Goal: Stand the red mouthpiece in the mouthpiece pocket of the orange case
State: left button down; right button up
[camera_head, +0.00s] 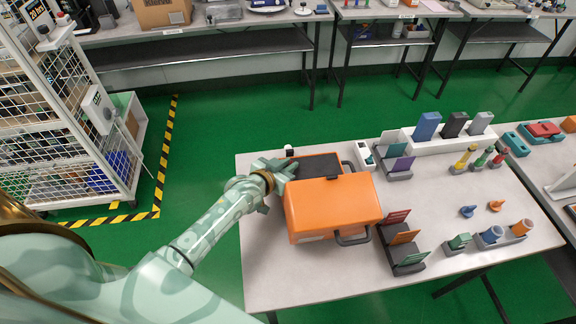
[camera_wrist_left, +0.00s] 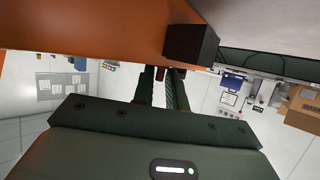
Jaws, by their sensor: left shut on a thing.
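The orange case (camera_head: 330,208) stands on the left part of the grey table, and its dark inside shows at the back. My left gripper (camera_head: 288,168) is at the case's far left edge. Its fingers (camera_wrist_left: 164,88) are shut on a small dark red thing (camera_wrist_left: 161,76), which looks like the red mouthpiece and is mostly hidden between them. In the left wrist view the orange case wall (camera_wrist_left: 90,28) with a black block (camera_wrist_left: 190,45) is close to the fingers. The mouthpiece pocket cannot be made out. My right gripper is not in view.
A blue mouthpiece (camera_head: 467,211) and an orange mouthpiece (camera_head: 496,205) are on the table to the right. A card rack (camera_head: 408,262) stands close to the case's right side. Device stands (camera_head: 440,143) line the back.

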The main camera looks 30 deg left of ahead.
pick_arm(q)
jog(key=shift+f, duration=0.1)
jog(key=c, duration=1.4)
grip_release()
jog(key=shift+r, duration=0.25)
jog(key=p+v, duration=0.4)
jog(key=v, duration=0.8)
jog(key=shift+f, duration=0.1)
